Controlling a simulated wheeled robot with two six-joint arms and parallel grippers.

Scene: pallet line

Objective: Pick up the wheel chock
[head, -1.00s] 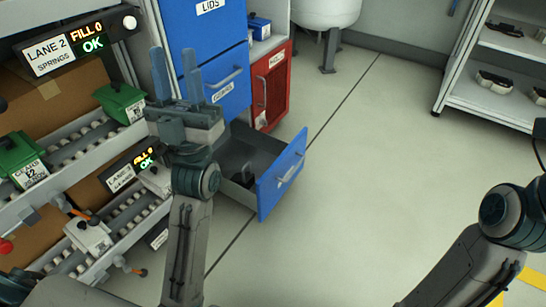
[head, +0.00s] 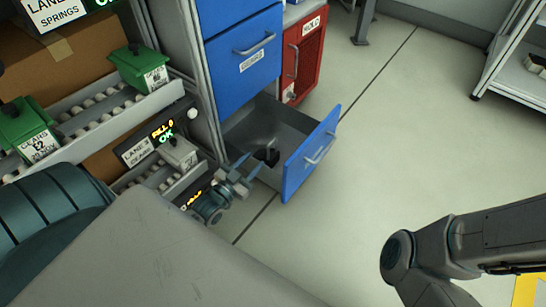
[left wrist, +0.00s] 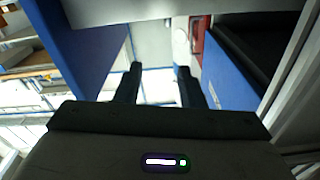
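A small dark object (head: 267,156), which looks like the wheel chock, lies on the floor of the open grey drawer (head: 240,130) in the head view. The drawer has a blue front (head: 311,155) and is pulled out low in the blue cabinet. My left gripper (head: 250,164) is at the drawer's near side, close in the picture to the dark object, with its fingers apart. The left wrist view shows the open fingers (left wrist: 157,72) with nothing between them; I cannot make out the chock there. My right gripper is out of view.
Roller lanes with green bins (head: 138,68) stand left of the drawer. A red cabinet (head: 304,55) stands behind it. A shelf (head: 520,80) is at the far right. The floor right of the drawer is clear.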

